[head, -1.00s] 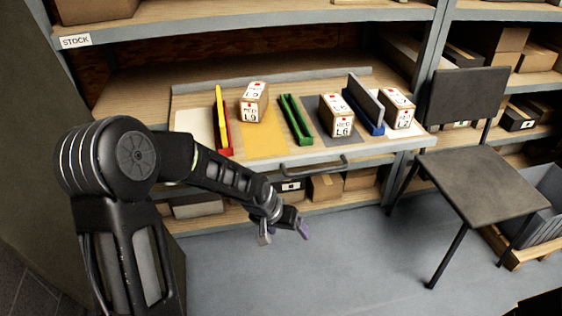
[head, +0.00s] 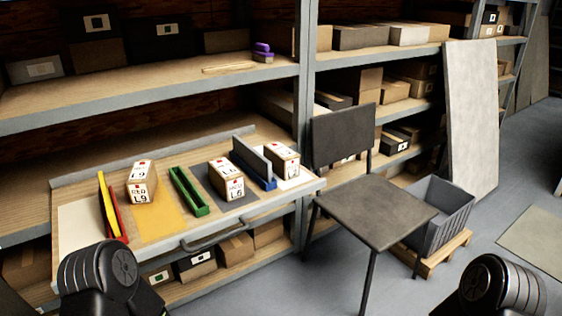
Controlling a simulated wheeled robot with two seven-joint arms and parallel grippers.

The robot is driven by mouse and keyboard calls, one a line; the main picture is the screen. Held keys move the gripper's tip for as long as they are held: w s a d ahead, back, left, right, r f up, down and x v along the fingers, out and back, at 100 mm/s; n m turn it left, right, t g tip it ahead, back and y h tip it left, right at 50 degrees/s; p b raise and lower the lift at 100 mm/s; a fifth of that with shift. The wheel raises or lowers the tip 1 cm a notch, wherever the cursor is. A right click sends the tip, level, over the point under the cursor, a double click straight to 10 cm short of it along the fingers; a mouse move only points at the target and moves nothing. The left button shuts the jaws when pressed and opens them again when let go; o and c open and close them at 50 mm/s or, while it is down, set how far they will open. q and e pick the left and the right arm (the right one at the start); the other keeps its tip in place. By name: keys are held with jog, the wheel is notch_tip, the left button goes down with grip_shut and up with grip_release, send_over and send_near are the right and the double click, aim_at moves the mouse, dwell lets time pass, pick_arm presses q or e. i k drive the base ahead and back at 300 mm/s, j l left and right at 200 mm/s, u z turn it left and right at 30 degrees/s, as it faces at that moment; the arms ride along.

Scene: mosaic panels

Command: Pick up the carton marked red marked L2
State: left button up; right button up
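Three cartons with white labels and red marks stand on the pull-out shelf board. The rightmost carton (head: 283,160) stands right of the blue divider; its front label starts with L, and the digit is hard to read now but looked like L2 earlier. The middle carton (head: 226,178) reads L6. The left carton (head: 141,184) reads RED L9. My two arms show only as dark links at the bottom left and bottom right. Both grippers are outside the picture, so their state is hidden.
A yellow and red divider (head: 110,206), a green divider (head: 188,191) and a blue divider (head: 252,164) split the board (head: 74,232). A dark chair (head: 372,212) stands right of it, with a grey crate (head: 437,212) beyond. Open floor lies at the lower right.

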aim_at(286, 163)
jog(key=i+l, duration=0.2)
jog(key=l, duration=0.2)
jog(key=i+l, duration=0.2)
jog(key=l, duration=0.15)
jog(key=i+l, duration=0.15)
jog(key=l, duration=0.25)
jog(key=i+l, duration=0.2)
jog(key=l, duration=0.15)
jog(key=i+l, duration=0.2)
jog(key=l, duration=0.2)
jog(key=i+l, duration=0.2)
jog(key=l, duration=0.2)
